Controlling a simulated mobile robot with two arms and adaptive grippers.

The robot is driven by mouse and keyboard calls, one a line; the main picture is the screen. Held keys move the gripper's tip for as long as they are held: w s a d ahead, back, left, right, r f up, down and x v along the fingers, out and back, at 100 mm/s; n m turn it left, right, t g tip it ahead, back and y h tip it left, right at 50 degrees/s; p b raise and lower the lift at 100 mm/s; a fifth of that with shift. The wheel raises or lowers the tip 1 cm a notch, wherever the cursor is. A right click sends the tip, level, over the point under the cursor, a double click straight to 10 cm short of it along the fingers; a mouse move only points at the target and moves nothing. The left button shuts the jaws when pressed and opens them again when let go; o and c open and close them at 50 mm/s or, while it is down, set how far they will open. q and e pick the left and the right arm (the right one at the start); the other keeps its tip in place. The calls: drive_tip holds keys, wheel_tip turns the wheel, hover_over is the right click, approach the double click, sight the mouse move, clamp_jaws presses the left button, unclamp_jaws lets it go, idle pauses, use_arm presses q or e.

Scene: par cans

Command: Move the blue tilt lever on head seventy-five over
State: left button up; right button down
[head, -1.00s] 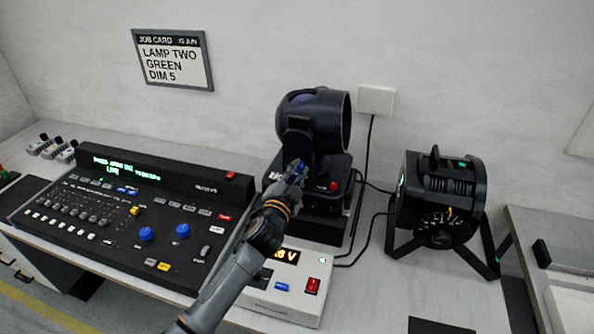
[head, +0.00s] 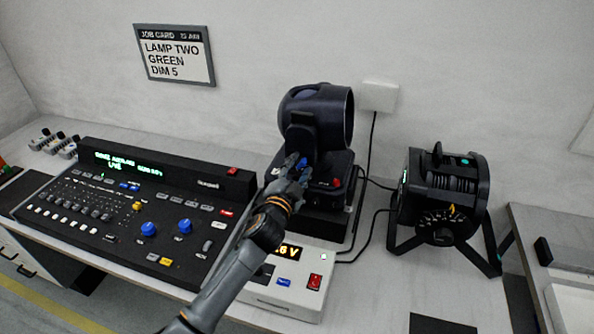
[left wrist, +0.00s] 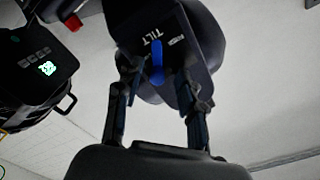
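The moving-head lamp (head: 318,118) is dark and stands on its base behind the desk console. Its blue tilt lever (head: 303,161) shows small beside my fingertips. In the left wrist view the blue lever (left wrist: 157,62) stands below the printed word TILT on the lamp's dark arm. My left gripper (head: 291,168) reaches up to the lever from the front. In the left wrist view the left gripper (left wrist: 160,82) is open, with one finger on each side of the lever and gaps visible between. My right gripper is not in view.
A lighting console (head: 130,205) lies left of my arm. A white power unit (head: 290,285) with a red switch sits below the lamp. A black lamp (head: 440,200) on a stand is to the right. A job card (head: 174,55) hangs on the wall.

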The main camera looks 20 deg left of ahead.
use_arm(q)
drive_tip(key=s, duration=1.2)
drive_tip(key=shift+a, duration=0.45)
